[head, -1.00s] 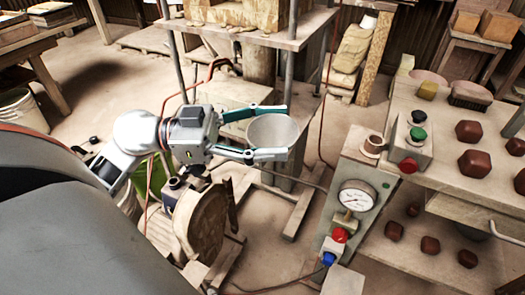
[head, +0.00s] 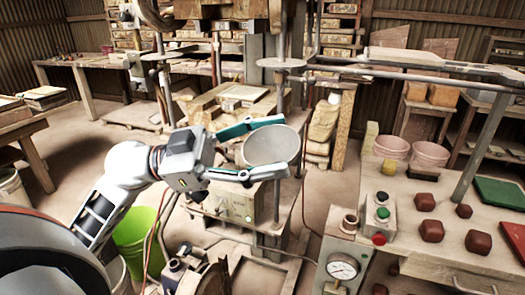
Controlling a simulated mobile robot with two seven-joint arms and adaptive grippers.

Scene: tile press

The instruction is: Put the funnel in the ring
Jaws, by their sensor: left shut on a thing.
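My left gripper (head: 255,150) is shut on the funnel (head: 272,146), a pale grey round piece with a wide rim. Its two teal-edged fingers lie on either side of the funnel and hold it in the air, in front of the press. The wide mouth of the funnel faces up and towards me. The lower part of the funnel is mostly hidden. I cannot make out the ring for certain in this view. My right gripper is not in view.
The press table (head: 225,105) and its posts stand behind the funnel. At the right is a bench (head: 400,245) with dark red lumps, buttons, a gauge (head: 342,266) and two pink buckets (head: 430,155). A green bucket (head: 135,238) stands on the floor at the left.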

